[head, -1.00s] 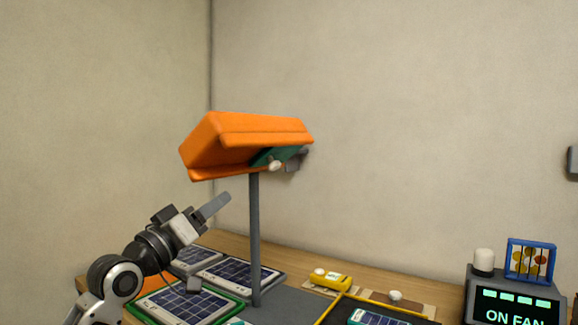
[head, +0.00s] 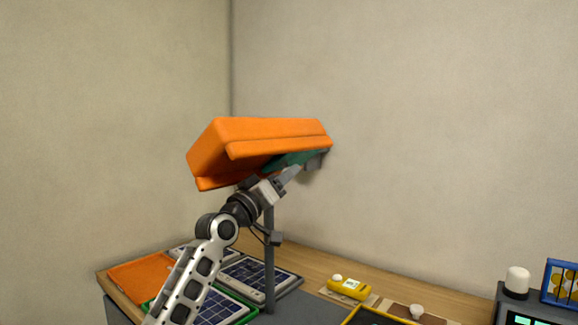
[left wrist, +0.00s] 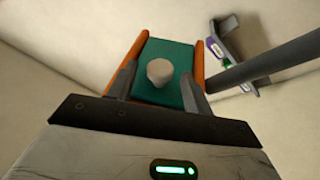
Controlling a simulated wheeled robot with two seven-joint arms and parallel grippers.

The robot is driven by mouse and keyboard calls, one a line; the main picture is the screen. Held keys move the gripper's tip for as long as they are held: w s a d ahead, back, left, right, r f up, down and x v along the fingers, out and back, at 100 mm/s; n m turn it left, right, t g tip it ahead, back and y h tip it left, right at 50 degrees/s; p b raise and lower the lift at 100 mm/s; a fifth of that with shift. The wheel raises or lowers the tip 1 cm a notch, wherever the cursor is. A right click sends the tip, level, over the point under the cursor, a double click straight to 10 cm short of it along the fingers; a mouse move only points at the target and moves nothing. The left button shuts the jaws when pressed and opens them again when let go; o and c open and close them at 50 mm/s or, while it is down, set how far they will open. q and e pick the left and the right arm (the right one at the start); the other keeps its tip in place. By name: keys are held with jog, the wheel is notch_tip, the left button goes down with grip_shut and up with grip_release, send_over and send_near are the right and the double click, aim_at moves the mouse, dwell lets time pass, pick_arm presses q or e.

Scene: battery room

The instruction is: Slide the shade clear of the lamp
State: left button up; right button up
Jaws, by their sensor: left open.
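An orange lamp hood (head: 265,140) sits on top of a grey post (head: 269,260). A green plate (head: 290,160), seemingly the shade, lies under the hood; in the left wrist view the green plate (left wrist: 150,48) shows between two orange edges. A pale knob (left wrist: 160,70) stands out from it. My left gripper (head: 290,176) is up under the hood. In the left wrist view, its open fingers (left wrist: 159,80) are on either side of the knob; I cannot tell whether they touch it. The knob is hidden in the head view. My right gripper is not in view.
Solar panels (head: 258,274) and an orange sheet (head: 146,274) lie on the wooden bench around the post's foot. A yellow device (head: 349,288) lies to the right. A dark console (head: 507,305) with a white cap stands at far right. The air right of the hood is clear.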

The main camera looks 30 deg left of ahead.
aim_at(294, 160)
pick_arm(q)
jog(key=shift+x, duration=1.5)
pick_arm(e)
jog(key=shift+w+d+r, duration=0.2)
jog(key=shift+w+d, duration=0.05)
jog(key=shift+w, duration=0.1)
pick_arm(q)
jog(key=shift+c, duration=0.3)
